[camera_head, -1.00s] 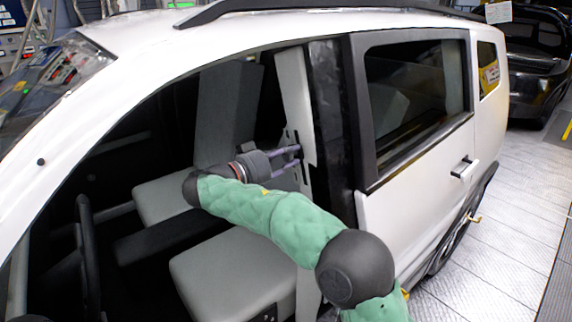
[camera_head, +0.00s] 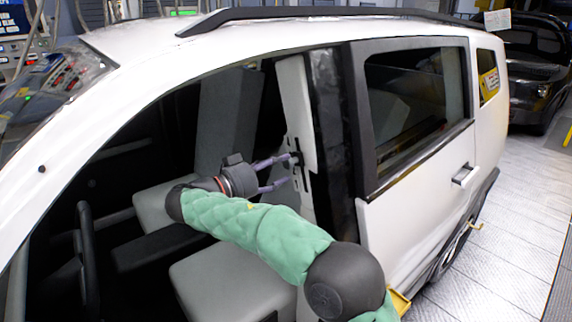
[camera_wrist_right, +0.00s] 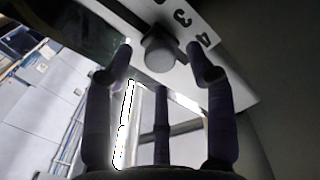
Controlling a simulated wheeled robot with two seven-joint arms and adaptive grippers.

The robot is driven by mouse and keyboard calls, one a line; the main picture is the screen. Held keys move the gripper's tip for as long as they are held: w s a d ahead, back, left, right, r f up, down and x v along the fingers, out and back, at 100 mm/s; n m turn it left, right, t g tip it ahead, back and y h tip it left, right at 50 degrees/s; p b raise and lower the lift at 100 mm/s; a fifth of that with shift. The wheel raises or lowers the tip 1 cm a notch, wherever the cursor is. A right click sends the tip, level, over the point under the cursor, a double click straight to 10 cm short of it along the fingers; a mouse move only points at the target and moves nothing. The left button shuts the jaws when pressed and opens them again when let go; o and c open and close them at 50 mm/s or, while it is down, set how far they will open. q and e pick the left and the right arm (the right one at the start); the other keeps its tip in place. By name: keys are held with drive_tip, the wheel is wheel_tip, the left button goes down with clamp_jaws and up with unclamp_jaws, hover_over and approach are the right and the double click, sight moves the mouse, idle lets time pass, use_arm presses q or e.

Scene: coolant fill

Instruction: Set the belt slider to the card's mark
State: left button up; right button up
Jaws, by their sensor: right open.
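The belt slider's dark round knob (camera_wrist_right: 160,52) sits on a pale scale plate in the right wrist view. The digits 3 and 4 show on the plate (camera_wrist_right: 197,30), to the right of the knob. In the head view the slider is a small dark block (camera_head: 296,158) on the car's door pillar. My right gripper (camera_head: 287,172) is open at the pillar, reaching in through the front door opening. In the wrist view its fingertips (camera_wrist_right: 159,58) lie on both sides of the knob, with gaps. My left gripper is out of view.
The white car's (camera_head: 420,235) front opening shows grey seats (camera_head: 228,283) and a dark steering wheel (camera_head: 85,255). A yellow card (camera_head: 489,84) is at the rear side window and a white card (camera_head: 497,20) above the roof; neither is readable. A dark car (camera_head: 535,65) stands behind.

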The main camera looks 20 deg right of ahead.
drive_tip(key=v, duration=0.8)
drive_tip(key=shift+a, duration=0.15)
